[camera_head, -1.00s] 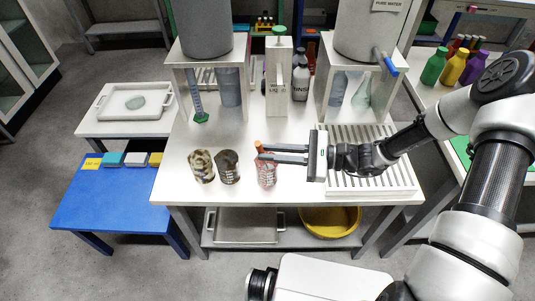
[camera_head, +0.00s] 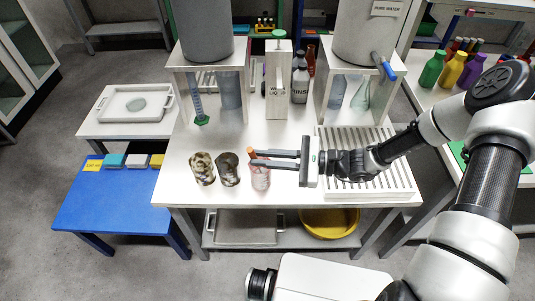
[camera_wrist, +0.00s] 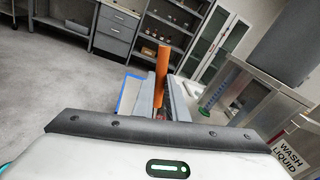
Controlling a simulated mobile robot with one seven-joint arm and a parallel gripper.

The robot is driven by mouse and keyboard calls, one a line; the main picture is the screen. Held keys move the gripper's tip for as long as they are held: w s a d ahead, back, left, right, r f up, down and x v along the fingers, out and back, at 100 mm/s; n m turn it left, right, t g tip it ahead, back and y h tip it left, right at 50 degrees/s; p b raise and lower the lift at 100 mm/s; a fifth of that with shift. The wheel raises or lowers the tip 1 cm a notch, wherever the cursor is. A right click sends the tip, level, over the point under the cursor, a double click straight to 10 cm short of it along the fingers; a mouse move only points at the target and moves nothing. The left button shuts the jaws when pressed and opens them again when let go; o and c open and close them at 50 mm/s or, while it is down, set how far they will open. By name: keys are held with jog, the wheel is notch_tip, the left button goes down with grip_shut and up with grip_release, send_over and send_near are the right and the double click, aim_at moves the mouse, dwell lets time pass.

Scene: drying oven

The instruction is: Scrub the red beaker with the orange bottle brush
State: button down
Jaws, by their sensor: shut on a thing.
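The red beaker (camera_head: 261,180) stands upright near the front edge of the white table. It looks pale and mostly clear, with faint reddish marks. My gripper (camera_head: 252,159) reaches in from the right above it, shut on the orange bottle brush (camera_head: 251,151). The brush's orange handle (camera_wrist: 162,62) shows upright between the fingers in the wrist view. Its lower end goes down at the beaker's mouth; the bristles cannot be made out clearly. The beaker is mostly hidden in the wrist view.
Two brown-stained beakers (camera_head: 203,169) (camera_head: 229,168) stand close left of the red one. A slatted drying rack (camera_head: 400,184) lies under my wrist at right. A wash liquid dispenser (camera_head: 277,85) and a rinse bottle (camera_head: 300,82) stand behind. A blue table (camera_head: 110,205) is at left.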

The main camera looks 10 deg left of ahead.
jog(key=shift+w+d, duration=0.2)
jog(key=shift+d, duration=0.3)
notch_tip(320, 180, up, 13)
jog(key=p, duration=1)
jog(key=shift+r, duration=0.2)
jog(key=shift+d, duration=0.1)
dwell(0.7)
